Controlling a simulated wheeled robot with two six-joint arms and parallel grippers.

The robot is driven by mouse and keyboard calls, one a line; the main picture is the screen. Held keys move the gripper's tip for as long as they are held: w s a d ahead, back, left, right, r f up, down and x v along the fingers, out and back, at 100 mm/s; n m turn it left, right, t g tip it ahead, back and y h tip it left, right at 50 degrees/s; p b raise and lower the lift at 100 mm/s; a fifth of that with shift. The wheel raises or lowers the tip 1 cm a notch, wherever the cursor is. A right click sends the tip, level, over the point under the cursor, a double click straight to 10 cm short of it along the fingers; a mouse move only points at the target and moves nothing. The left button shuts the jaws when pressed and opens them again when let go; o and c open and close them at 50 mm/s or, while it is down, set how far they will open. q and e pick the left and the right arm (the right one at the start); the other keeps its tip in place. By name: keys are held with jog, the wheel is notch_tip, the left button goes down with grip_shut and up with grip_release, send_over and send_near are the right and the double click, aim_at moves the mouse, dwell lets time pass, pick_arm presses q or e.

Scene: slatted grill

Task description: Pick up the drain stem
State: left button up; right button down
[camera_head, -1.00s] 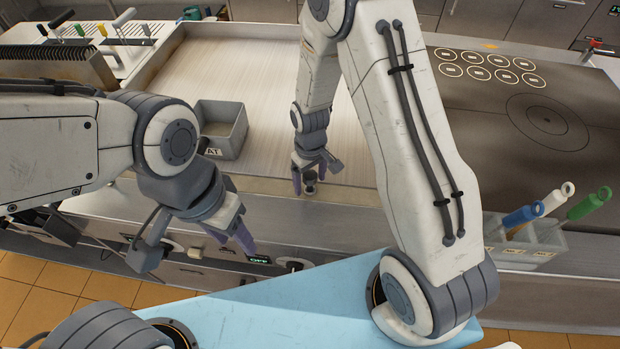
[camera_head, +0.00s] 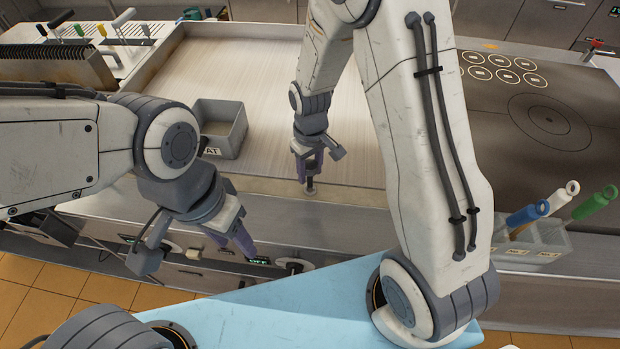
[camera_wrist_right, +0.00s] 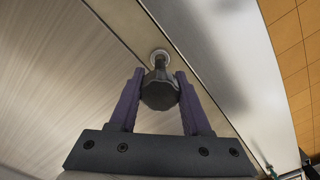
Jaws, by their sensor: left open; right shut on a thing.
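The drain stem (camera_wrist_right: 160,92) is a dark, faceted knob with a narrower neck. In the right wrist view it sits between the two purple fingers of my right gripper (camera_wrist_right: 158,78), which is shut on it. Its neck points at a pale round fitting (camera_wrist_right: 160,58) in the trough strip; I cannot tell whether they touch. In the head view my right gripper (camera_head: 308,172) is over the grill's front strip, with the stem's lower end (camera_head: 310,188) showing below the fingers. My left gripper (camera_head: 193,243) is open and empty in front of the counter's front panel.
The slatted grill's pale flat plate (camera_head: 270,70) lies behind the front strip. A grey bin (camera_head: 222,128) stands on it to the left. A holder (camera_head: 530,245) with several colored-handled tools sits at the right. Control knobs (camera_head: 293,266) line the front panel.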

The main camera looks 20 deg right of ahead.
jog(key=d+r+b, duration=0.1)
jog(key=d+r, duration=0.2)
jog(key=d, duration=0.3)
jog(key=s+d+r+b, duration=0.1)
jog(key=d+r, duration=0.3)
jog(key=d, duration=0.1)
jog(key=shift+d+b, duration=0.35)
jog(key=shift+b, duration=0.05)
jog(key=shift+r, duration=0.15)
notch_tip(320, 180, up, 5)
jog(key=p, duration=0.4)
jog(key=shift+p, duration=0.35)
